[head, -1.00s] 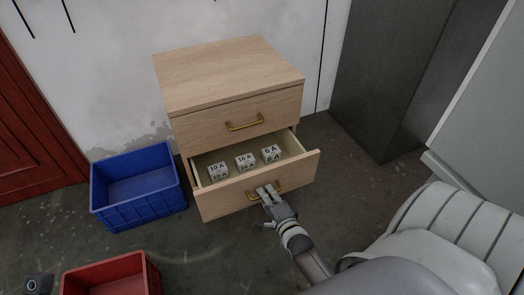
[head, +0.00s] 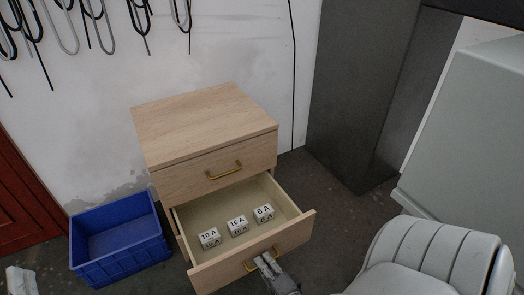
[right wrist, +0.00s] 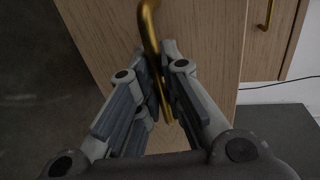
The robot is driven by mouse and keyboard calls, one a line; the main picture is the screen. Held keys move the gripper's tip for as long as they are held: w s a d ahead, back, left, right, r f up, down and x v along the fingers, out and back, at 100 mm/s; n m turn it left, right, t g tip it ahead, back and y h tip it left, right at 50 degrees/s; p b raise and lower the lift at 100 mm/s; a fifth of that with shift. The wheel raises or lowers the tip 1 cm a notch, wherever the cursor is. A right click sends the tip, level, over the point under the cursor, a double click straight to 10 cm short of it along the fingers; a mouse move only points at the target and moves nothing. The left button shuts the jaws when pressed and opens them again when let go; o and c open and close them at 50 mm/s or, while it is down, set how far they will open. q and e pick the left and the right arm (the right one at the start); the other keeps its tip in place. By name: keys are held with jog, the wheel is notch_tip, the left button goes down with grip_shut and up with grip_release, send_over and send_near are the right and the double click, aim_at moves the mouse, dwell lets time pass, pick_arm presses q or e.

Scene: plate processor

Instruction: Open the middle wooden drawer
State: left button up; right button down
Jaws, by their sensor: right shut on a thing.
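The wooden cabinet (head: 205,125) stands against the wall. The drawer below its top one, the middle drawer (head: 222,272), is pulled well out. Its inside shows three white blocks marked 10 A (head: 209,238), 16 A (head: 237,225) and 6 A (head: 263,213). My right gripper (head: 265,262) is at this drawer's front, shut on the brass handle (head: 249,267). In the right wrist view the fingers (right wrist: 163,88) close around the handle bar (right wrist: 148,28). I cannot make out my left gripper.
The top drawer (head: 225,172) is shut. A blue crate (head: 118,265) stands on the floor left of the cabinet. A dark grey cabinet (head: 355,95) stands to the right. A pale thing (head: 22,281) at the lower left edge is unclear.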

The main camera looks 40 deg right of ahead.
pick_arm(q)
jog(key=shift+w+f, duration=0.1)
jog(key=shift+f, duration=0.2)
pick_arm(e)
jog(key=shift+s, duration=0.2)
jog(key=c, duration=1.5)
grip_release()
jog(key=shift+c, duration=0.2)
jog(key=v, duration=1.2)
jog(key=shift+r, duration=0.1)
